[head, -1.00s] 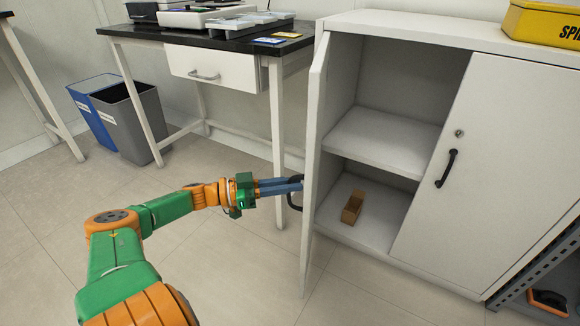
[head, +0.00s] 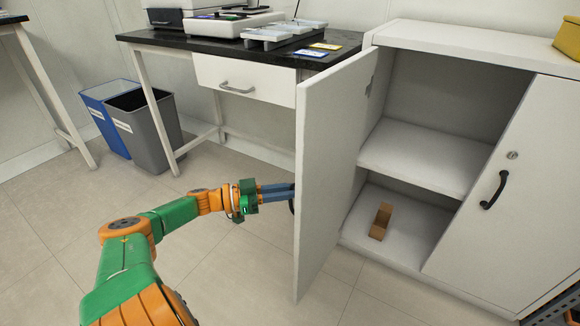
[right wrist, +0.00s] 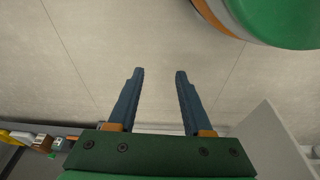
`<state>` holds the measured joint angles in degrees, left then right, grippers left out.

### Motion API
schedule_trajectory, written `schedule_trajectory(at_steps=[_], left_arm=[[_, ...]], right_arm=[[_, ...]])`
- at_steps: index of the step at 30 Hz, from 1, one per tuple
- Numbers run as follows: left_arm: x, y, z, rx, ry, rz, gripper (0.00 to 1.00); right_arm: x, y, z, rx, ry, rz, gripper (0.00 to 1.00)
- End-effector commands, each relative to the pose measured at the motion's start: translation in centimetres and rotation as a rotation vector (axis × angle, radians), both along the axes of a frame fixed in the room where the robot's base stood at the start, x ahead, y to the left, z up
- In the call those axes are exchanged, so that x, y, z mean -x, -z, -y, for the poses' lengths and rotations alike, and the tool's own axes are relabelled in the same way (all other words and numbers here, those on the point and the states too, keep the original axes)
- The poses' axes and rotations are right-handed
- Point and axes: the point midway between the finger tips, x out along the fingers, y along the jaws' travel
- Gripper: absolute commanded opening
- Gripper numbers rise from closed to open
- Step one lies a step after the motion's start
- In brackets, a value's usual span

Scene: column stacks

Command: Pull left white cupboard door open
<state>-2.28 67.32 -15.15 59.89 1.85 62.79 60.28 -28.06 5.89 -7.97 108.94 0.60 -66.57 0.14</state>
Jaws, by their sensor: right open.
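The left white cupboard door (head: 328,165) stands open in the head view, swung out toward me. The shelves behind it show. My left gripper (head: 288,191) is at the door's outer face, its blue fingers close together on the black handle (head: 291,206). The fingertips and most of the handle are hidden behind the door's edge. The right cupboard door (head: 515,190) is shut, with its own black handle (head: 494,190). My right gripper (right wrist: 159,73) shows in the right wrist view, open and empty above the floor.
A black-topped table (head: 215,38) with a drawer stands left of the cupboard. Blue (head: 98,95) and grey (head: 148,130) bins stand further left. The floor (head: 240,270) before the door is clear.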

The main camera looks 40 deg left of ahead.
Motion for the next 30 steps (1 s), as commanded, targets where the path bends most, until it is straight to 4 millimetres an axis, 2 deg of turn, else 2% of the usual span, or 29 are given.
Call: schedule_trajectory(at_steps=[7, 8, 10, 11, 20, 27, 30], left_arm=[[0.0, -0.1, 0.0, 0.001, -0.002, 0.002, 0.0], [0.0, -0.1, 0.0, 0.001, -0.002, 0.002, 0.21], [0.0, -0.1, 0.0, 0.001, -0.002, 0.002, 0.4], [0.0, -0.1, 0.0, 0.001, -0.001, 0.002, 0.44], [0.2, -0.1, -0.2, 0.001, -0.001, 0.001, 0.44], [4.0, -0.2, -2.9, -0.002, -0.004, -0.002, 0.44], [5.2, -0.1, -3.8, -0.001, -0.004, 0.0, 0.44]], right_arm=[[0.0, 0.0, 0.0, 0.0, 0.0, 0.0, 0.5], [0.0, 0.0, 0.0, 0.0, 0.0, 0.0, 0.5], [0.0, 0.0, 0.0, 0.0, 0.0, 0.0, 0.5], [0.0, 0.0, 0.0, 0.0, 0.0, 0.0, 0.5], [-0.1, -0.2, 0.0, 0.0, 0.0, 0.002, 0.5], [0.7, 1.8, 0.2, 0.005, -0.002, -0.016, 0.5], [0.8, 2.1, 0.2, 0.005, -0.002, -0.015, 0.5]])
